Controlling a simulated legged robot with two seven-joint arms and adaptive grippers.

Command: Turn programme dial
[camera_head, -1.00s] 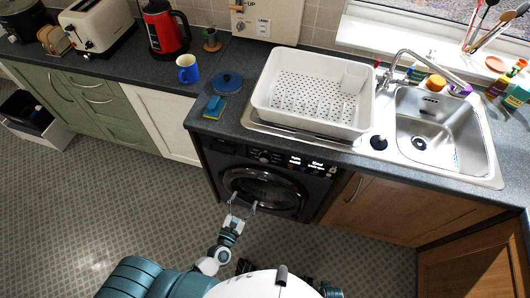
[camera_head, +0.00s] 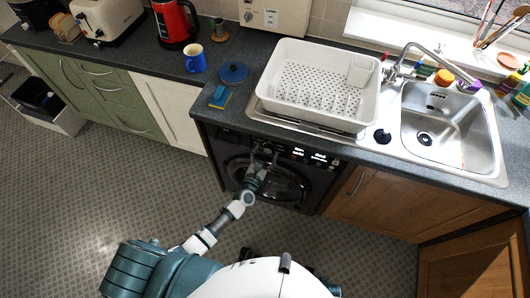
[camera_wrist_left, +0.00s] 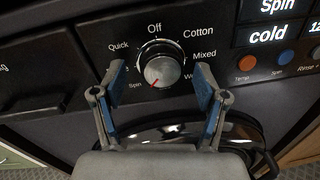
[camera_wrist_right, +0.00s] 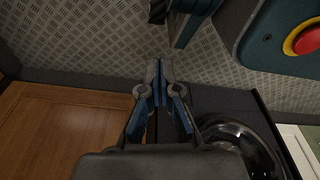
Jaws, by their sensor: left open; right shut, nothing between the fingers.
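The programme dial (camera_wrist_left: 161,69) is a round silver knob on the black control panel of the washing machine (camera_head: 315,183). In the left wrist view its red mark points to the lower left, towards "Spin". Labels around it read Off, Cotton, Mixed and Quick. My left gripper (camera_wrist_left: 161,80) is open, one blue-padded finger on each side of the dial, with gaps visible between the pads and the knob. In the head view the left gripper (camera_head: 264,153) is at the panel and hides the dial. My right gripper (camera_wrist_right: 160,75) is shut and empty, low near a wooden cupboard.
A drawer front (camera_wrist_left: 40,75) lies left of the dial, and a display and small buttons (camera_wrist_left: 285,62) lie right. The round door (camera_head: 275,183) is below the panel. The worktop above holds a white dish rack (camera_head: 318,88). A wooden cupboard (camera_wrist_right: 70,125) shows in the right wrist view.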

